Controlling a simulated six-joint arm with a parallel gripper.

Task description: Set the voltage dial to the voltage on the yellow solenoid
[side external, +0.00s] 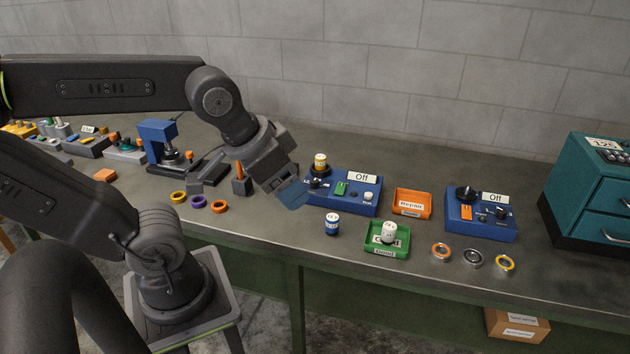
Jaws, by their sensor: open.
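The yellow solenoid (320,162), with a white band, stands upright in a dark socket at the back left of the blue test box (345,205). The box carries a display (361,178) reading "Off", a green part, small black knobs and a white button. A dark knob (315,183) at its left may be the voltage dial; its markings and the solenoid's voltage are too small to read. My gripper (291,194) is open beside the box's left end, pointing down and right. It appears empty and partly hides that end; contact with the box cannot be told.
A blue can-like solenoid (332,224) stands before the box. A green tray (374,247) holds a white one. An orange "Repair" tray (411,204), a second blue box (480,222) reading "Off" and several rings lie right. A blue press (158,142) and rings stand left.

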